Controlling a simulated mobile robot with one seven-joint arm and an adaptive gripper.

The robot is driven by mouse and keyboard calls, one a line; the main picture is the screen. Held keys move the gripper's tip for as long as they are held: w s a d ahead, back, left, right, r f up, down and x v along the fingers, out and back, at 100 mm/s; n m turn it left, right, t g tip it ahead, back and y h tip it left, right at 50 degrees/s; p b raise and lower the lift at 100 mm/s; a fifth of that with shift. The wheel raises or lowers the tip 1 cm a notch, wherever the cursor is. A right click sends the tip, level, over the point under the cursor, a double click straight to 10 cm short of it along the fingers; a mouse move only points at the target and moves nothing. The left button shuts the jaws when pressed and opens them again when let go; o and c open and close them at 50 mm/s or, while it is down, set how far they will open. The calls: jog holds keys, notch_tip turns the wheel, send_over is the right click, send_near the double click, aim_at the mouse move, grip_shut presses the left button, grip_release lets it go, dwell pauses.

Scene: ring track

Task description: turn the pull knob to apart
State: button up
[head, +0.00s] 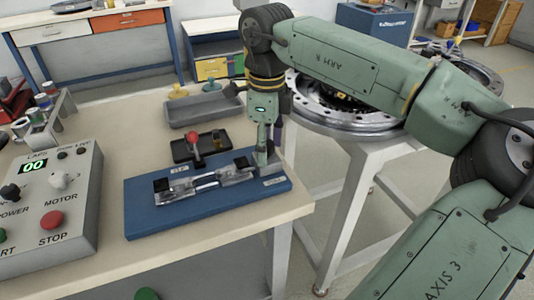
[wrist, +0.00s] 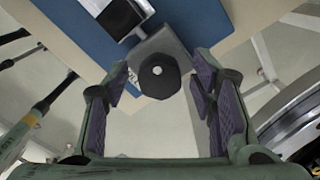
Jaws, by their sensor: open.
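The pull knob (wrist: 159,75) is a dark round knob with a small light spot at its centre, at the end of a grey metal bracket. In the wrist view it lies between the two fingers of my gripper (wrist: 162,88), with a gap on each side. My gripper is open, with purple pads facing the knob. In the head view my gripper (head: 264,160) points down at the right end of the metal fixture (head: 200,186) on the blue board (head: 210,208). There my gripper hides the knob. I cannot tell the knob's turn.
A grey control box (head: 50,205) stands at the left, with a rack of small jars (head: 45,125) behind it. A black tray (head: 200,146) and a grey tray (head: 202,108) lie behind the board. A ring track (head: 345,118) on a white stand is close on the right.

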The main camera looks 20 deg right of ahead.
jog(key=c, duration=1.1)
jog(key=shift+c, duration=0.2)
